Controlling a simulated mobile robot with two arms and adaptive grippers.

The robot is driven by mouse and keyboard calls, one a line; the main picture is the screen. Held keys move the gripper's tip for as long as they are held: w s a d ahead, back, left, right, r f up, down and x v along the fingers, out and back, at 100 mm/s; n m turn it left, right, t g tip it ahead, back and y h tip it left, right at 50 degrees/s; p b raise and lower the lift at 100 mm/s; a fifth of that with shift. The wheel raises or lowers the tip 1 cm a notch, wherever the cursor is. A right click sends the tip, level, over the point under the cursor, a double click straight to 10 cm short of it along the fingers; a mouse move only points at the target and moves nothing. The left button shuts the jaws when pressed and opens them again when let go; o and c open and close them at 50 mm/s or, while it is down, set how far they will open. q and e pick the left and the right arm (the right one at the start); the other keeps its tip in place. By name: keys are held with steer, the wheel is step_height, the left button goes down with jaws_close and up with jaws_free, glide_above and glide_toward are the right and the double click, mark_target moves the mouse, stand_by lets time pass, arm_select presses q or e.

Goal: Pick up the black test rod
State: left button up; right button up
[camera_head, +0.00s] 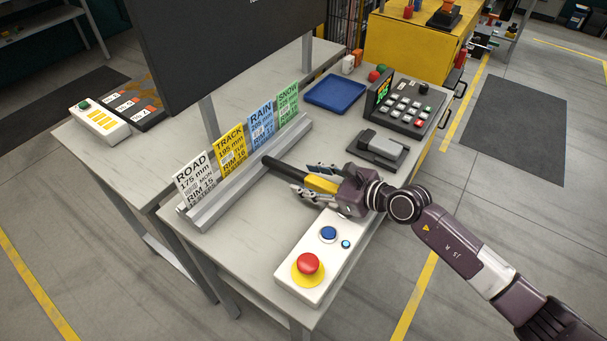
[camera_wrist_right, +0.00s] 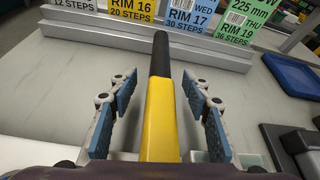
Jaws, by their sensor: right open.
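The test rod (camera_head: 287,169) is black at its far end and yellow on its near part. It lies over the grey table in front of the card rail, its black tip close to the rail. My right gripper (camera_head: 313,182) is open around the rod. In the right wrist view the rod (camera_wrist_right: 160,57) runs lengthwise between the two blue-padded fingers (camera_wrist_right: 158,112), with a visible gap on each side. Its near end is hidden by the gripper's body. My left gripper is not in view.
The metal rail (camera_head: 232,183) holds several coloured cards. A white control box with a red button (camera_head: 308,263) stands near the front edge. A grey stapler-like device (camera_head: 377,148), a keypad terminal (camera_head: 408,105) and a blue tray (camera_head: 336,92) stand towards the back right.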

jaws_close()
stand_by(0.4)
steer(key=shift+w+r, duration=0.1)
